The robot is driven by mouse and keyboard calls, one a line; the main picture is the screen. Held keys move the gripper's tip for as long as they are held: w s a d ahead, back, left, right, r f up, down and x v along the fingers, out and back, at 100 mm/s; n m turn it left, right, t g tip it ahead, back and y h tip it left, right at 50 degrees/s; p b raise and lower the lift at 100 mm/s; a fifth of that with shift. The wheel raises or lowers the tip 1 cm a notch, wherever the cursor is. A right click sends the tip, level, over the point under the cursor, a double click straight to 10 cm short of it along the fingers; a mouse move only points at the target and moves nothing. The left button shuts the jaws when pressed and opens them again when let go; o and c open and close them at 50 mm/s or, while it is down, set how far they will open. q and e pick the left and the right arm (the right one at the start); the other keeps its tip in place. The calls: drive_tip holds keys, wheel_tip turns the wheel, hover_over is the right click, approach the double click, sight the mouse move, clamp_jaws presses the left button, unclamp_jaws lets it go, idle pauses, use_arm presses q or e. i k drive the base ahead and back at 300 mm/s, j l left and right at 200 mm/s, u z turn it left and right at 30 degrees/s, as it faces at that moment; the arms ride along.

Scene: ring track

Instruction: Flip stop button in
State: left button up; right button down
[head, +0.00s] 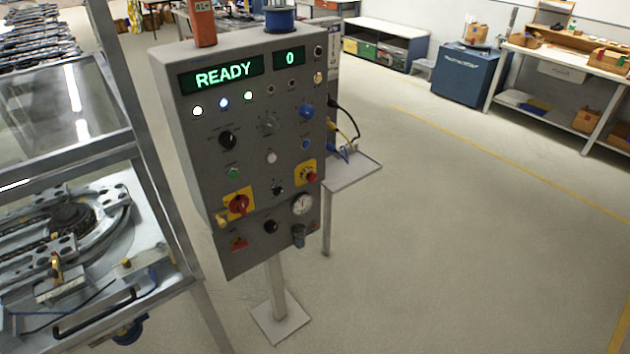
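A grey control panel (255,130) stands on a post in the middle of the head view. Its displays read READY and 0. A red mushroom-type button (311,177) sits on a yellow plate at the panel's lower right and looks like the stop button. I cannot tell whether it is pressed in. A red rotary switch (239,204) on another yellow plate is at the lower left. A green button (233,173) and a white button (271,157) are above. Neither of my grippers is in view.
A framed machine with a ring track (70,215) and clear guard stands close on the left. A small shelf (352,172) with cables juts from the panel's right side. The floor (450,240) to the right is clear. A blue cabinet (466,75) and benches stand at the back.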

sight(312, 178)
drive_tip(key=i+j+u, duration=0.5)
drive_tip(key=i, duration=0.3)
